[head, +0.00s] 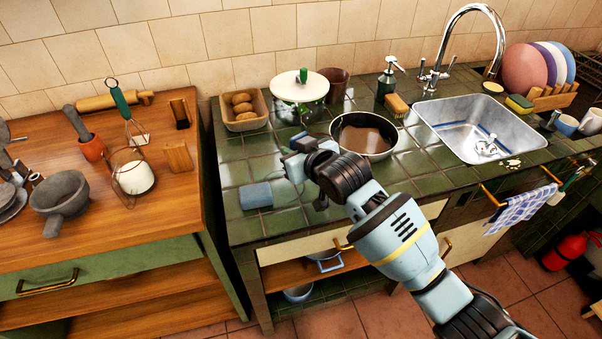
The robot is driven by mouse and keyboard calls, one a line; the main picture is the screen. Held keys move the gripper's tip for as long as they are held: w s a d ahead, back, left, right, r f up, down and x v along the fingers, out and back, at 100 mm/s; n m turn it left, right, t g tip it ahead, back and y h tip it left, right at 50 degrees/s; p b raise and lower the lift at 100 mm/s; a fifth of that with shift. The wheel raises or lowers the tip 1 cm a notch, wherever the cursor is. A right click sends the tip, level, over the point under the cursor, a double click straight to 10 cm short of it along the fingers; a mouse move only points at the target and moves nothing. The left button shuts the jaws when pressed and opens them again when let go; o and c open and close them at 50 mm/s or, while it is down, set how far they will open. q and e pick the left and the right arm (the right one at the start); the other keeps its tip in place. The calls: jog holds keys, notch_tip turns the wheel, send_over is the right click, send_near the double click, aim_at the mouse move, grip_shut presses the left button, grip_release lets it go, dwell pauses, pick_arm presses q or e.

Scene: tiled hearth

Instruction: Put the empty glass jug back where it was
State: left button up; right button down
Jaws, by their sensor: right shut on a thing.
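A glass jug (126,184) with a handle stands on the wooden counter at left, with something white inside. My right gripper (296,156) is over the green tiled counter, left of a pan (337,146) of brown liquid. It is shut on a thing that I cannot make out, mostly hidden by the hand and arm. I cannot tell whether this is a second, clear glass jug. My left gripper is not in view.
A blue-grey block (256,195) lies near the green counter's front edge. A gap separates the counters. A sink (462,150) is at right.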

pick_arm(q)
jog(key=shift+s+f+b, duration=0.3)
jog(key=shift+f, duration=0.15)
pick_arm(e)
jog(key=shift+f, duration=3.15)
jog(key=shift+f, duration=0.15)
jog(key=shift+f, duration=0.1)
jog(key=c, duration=1.5)
grip_release()
jog(key=shift+o, duration=0.2)
jog(key=shift+s+d+r, duration=0.1)
jog(key=shift+s+r, duration=0.1)
jog(key=shift+r, duration=0.1)
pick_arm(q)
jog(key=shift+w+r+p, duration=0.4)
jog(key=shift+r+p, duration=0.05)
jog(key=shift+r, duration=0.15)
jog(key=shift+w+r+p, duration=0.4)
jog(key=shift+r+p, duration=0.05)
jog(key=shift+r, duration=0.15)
pick_arm(e)
jog(key=v, duration=1.1)
jog(key=shift+s, duration=0.25)
jog(key=shift+d, duration=0.1)
